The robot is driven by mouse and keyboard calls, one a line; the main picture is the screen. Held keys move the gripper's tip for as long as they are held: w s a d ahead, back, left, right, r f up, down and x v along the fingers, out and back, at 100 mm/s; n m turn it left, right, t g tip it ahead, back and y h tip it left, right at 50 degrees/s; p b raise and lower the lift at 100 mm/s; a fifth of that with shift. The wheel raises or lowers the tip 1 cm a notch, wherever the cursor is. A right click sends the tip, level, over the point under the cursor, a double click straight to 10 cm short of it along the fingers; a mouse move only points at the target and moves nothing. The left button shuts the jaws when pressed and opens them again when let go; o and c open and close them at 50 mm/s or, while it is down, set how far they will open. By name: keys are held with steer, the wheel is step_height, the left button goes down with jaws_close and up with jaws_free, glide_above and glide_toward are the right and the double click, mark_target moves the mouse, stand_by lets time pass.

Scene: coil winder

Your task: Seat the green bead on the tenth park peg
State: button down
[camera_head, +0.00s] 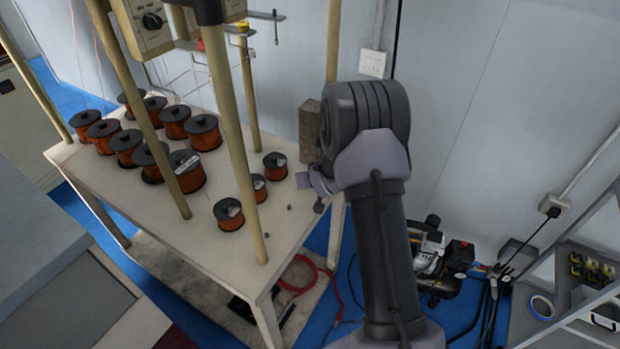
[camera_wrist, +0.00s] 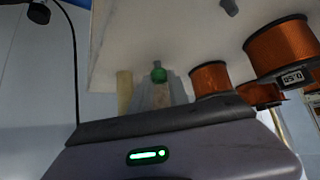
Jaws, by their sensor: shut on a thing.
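The green bead (camera_wrist: 158,73) shows in the wrist view, at the end of my gripper (camera_wrist: 160,88) and against the pale table top. My gripper is shut on it; the fingers are partly hidden behind the gripper's own housing. In the head view my gripper (camera_head: 318,188) is over the right end of the table, and the bead cannot be made out there. Which peg is the tenth park peg I cannot tell.
The white table (camera_head: 185,222) carries several copper wire spools (camera_head: 187,170). Small spools (camera_head: 274,166) stand near my gripper. Wooden posts (camera_head: 235,140) rise from the table. A brown block (camera_head: 309,130) stands behind my wrist. A red cable (camera_head: 300,275) lies below.

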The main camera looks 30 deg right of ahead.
steer(key=shift+f+b, duration=0.6)
steer(key=shift+f, duration=0.15)
steer(key=shift+f, duration=0.1)
steer(key=c, duration=1.2)
jaws_free()
steer(key=shift+o, duration=0.2)
steer(key=p+v, duration=0.5)
steer(key=v, duration=1.2)
steer(key=shift+s+r, duration=0.15)
steer(key=shift+r, duration=0.1)
